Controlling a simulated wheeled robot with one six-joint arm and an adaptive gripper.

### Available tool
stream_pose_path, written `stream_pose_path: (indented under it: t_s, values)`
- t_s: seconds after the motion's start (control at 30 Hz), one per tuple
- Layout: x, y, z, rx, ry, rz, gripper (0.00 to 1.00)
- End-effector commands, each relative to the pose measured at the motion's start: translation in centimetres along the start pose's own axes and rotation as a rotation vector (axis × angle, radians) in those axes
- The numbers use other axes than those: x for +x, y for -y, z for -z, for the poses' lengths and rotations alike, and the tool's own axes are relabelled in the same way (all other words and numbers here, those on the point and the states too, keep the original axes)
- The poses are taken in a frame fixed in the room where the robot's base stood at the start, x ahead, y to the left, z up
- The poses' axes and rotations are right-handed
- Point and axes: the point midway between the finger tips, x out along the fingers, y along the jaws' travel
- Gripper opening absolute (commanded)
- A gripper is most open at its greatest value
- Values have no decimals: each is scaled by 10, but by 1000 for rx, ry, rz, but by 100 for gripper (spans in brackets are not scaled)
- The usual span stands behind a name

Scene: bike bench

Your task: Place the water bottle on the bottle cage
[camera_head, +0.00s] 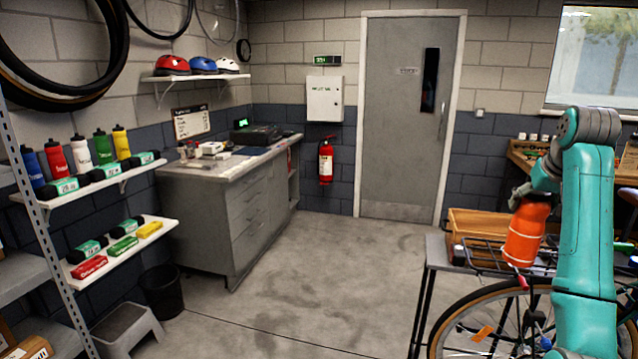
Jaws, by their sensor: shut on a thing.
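An orange water bottle (525,235) hangs from my gripper (531,194) at the right of the head view. My gripper is shut on the upper end of the bottle; the fingers are small and partly hidden. The bottle is slightly tilted and in front of a wooden crate, above the bicycle's wheel (463,318). I cannot make out the bottle cage; my teal arm covers much of the bicycle.
A wooden crate (478,217) and a dark rack stand behind the bottle. A grey-topped table (437,250) is left of them. The middle floor (325,285) is clear. Several other bottles (78,155) stand on the left wall shelf.

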Motion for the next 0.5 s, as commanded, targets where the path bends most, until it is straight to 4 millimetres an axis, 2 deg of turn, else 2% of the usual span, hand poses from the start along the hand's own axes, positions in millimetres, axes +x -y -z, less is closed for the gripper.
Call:
stream_pose_path:
  t_s: [0.37,0.5]
  values:
    - [20,13,-37,-14,-4,9,3]
    - [34,23,-62,-24,-3,15,3]
